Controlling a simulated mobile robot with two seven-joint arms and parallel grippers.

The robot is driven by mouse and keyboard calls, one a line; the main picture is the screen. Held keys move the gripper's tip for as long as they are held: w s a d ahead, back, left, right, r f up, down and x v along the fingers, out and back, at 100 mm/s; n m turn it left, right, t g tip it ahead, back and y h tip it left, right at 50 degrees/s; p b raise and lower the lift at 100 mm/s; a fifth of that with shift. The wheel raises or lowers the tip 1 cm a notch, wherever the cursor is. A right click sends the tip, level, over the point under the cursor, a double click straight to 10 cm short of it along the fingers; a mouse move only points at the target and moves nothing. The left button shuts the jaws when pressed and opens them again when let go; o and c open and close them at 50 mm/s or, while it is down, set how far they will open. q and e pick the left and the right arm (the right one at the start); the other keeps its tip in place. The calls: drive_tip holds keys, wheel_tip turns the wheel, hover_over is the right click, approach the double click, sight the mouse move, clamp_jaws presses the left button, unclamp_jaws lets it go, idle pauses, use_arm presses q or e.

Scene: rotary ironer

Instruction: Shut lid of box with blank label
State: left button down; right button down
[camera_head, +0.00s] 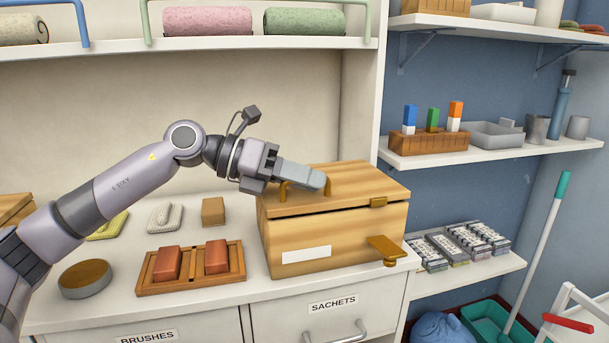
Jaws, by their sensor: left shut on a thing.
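The wooden box (340,238) stands on the white counter, with a blank white label (306,254) on its front. Its lid (365,180) lies down over the box, with a dark line along the front seam; I cannot tell whether it is fully seated. A brass catch (378,202) is on the lid's front edge, and a brass hasp (386,247) sticks outward below it, apart from the catch. My left gripper (308,179) is shut on the lid's handle (284,190), and its fingers hide the middle of the handle. My right gripper is out of view.
A shelf (190,47) with rolled towels runs above. Wall shelves (490,155) stand at the right.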

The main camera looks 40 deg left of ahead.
sight(264, 200)
use_arm(q)
drive_tip(key=shift+d+f, duration=0.1)
drive_tip(key=shift+f, duration=0.35)
drive_tip(key=c, duration=1.5)
unclamp_jaws()
drive_tip(key=shift+s, duration=0.1)
drive_tip(key=shift+o, duration=0.2)
drive_tip(key=b+v, duration=0.4)
drive_tip(key=v, duration=0.1)
drive_tip(key=shift+s+a, duration=0.25)
drive_tip(key=shift+a, duration=0.1)
drive_tip(key=shift+s+a+r+b, duration=0.35)
drive_tip(key=shift+s+a+r, duration=0.05)
